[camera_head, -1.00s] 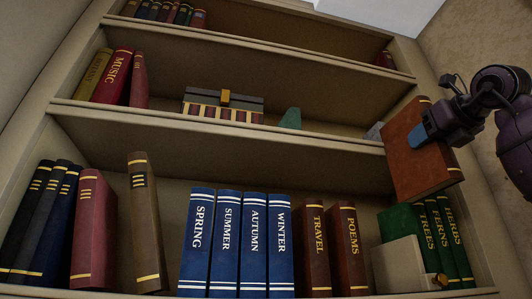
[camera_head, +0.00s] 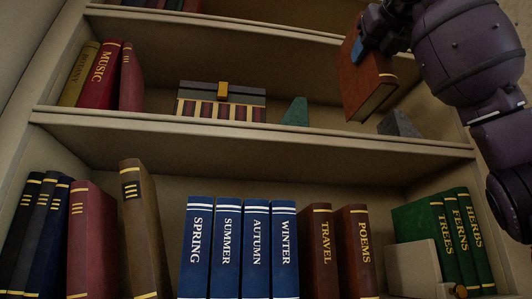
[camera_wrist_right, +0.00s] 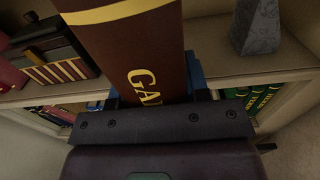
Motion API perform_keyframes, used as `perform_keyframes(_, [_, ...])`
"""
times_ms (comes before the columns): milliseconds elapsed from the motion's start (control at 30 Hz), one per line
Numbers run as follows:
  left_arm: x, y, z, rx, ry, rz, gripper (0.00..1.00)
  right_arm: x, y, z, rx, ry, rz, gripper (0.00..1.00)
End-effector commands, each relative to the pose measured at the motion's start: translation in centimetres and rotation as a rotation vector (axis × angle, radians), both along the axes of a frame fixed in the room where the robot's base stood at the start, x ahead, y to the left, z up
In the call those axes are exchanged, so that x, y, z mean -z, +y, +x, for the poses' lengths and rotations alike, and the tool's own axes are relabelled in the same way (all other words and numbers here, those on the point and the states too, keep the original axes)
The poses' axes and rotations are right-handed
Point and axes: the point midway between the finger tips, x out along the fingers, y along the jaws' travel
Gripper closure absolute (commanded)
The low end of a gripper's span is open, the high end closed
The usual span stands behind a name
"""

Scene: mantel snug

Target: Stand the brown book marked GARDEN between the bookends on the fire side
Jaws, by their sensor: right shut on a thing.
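The brown book (camera_head: 362,72) is in my right gripper (camera_head: 366,45), which is shut on it in front of the middle shelf at the right. The book is above that gap, nearer the grey one. The grey bookend also shows in the right wrist view (camera_wrist_right: 257,28). My left gripper is not in view.
A striped box (camera_head: 221,101) stands left of the green bookend, with leaning books (camera_head: 99,75) further left. The lower shelf holds blue season books (camera_head: 241,248), TRAVEL and POEMS (camera_head: 338,250), and green books (camera_head: 450,235) behind a pale block (camera_head: 412,267). The shelf board above limits height.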

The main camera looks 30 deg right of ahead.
Motion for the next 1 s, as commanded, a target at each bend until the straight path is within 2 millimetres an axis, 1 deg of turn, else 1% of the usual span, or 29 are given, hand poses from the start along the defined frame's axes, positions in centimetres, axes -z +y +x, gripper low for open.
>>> perform_keyframes(33, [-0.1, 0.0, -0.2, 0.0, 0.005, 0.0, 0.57, -0.7, 0.5, -0.3, 0.004, -0.004, -0.001, 1.0])
perform_keyframes(133, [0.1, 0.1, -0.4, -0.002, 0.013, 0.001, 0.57, -1.2, 0.9, -0.4, 0.013, -0.003, 0.0, 1.0])
perform_keyframes(267, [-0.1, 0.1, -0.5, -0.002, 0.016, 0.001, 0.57, -1.3, 0.7, 0.6, 0.019, 0.0, 0.001, 1.0])
perform_keyframes(900, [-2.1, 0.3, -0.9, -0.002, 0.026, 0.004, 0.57, -1.3, -3.2, 13.0, 0.017, 0.002, 0.0, 1.0])
perform_keyframes(1000, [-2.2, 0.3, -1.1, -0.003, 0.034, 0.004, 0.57, -1.3, -3.7, 14.7, 0.017, 0.001, 0.0, 1.0])
